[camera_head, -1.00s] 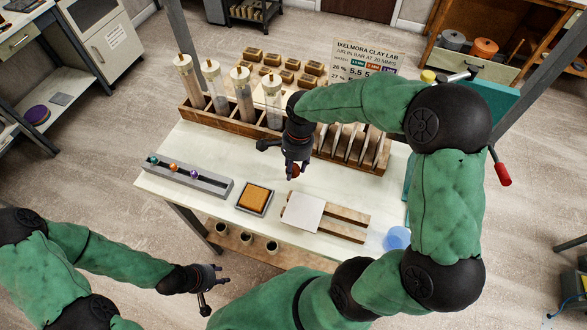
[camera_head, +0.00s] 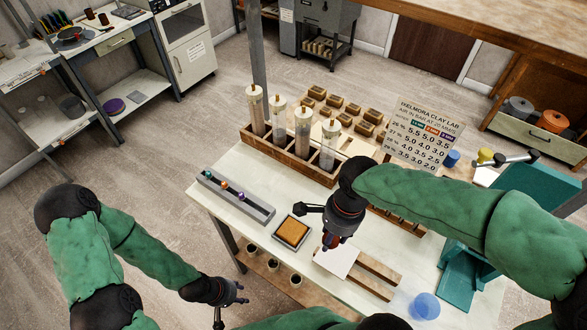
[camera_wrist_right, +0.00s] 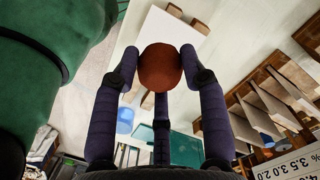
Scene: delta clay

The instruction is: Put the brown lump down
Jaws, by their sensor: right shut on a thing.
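The brown lump (camera_wrist_right: 160,68) is a round reddish-brown ball between the fingers of my right gripper (camera_wrist_right: 160,72) in the right wrist view. In the head view my right gripper (camera_head: 330,241) points down over the far left part of a white square plate (camera_head: 343,264), which hides much of the lump there. The plate also shows behind the lump in the wrist view (camera_wrist_right: 168,28). I cannot tell how high the lump is above it. My left gripper (camera_head: 229,300) is low at the bottom, off the table's near side, with its fingers spread and empty.
The plate lies on wooden slats (camera_head: 375,279). Left of it are a small tray with an orange-brown pad (camera_head: 292,231) and a grey rail with coloured balls (camera_head: 236,199). A wooden rack (camera_head: 290,155) of clear tubes stands behind. A blue translucent round thing (camera_head: 424,306) is at right.

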